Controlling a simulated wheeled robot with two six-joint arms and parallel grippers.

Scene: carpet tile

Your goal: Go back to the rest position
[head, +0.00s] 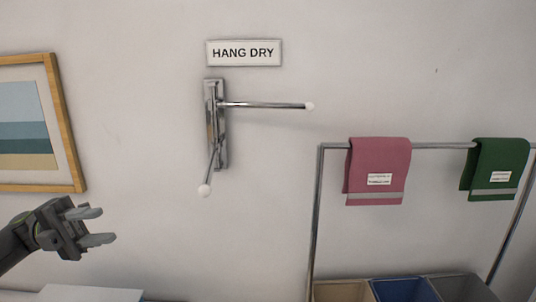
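My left gripper (100,226) comes in at the lower left of the head view. Its two grey fingers point right and are spread apart with nothing between them. It is in front of the white wall, below the framed picture and left of the wall rack. My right gripper is not in the head view.
A chrome wall rack (215,125) with two white-tipped arms hangs under a HANG DRY sign (243,53). A metal rail (430,146) carries a pink towel (376,165) and a green towel (502,160). Bins (403,290) stand below. A framed picture (78,150) hangs left.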

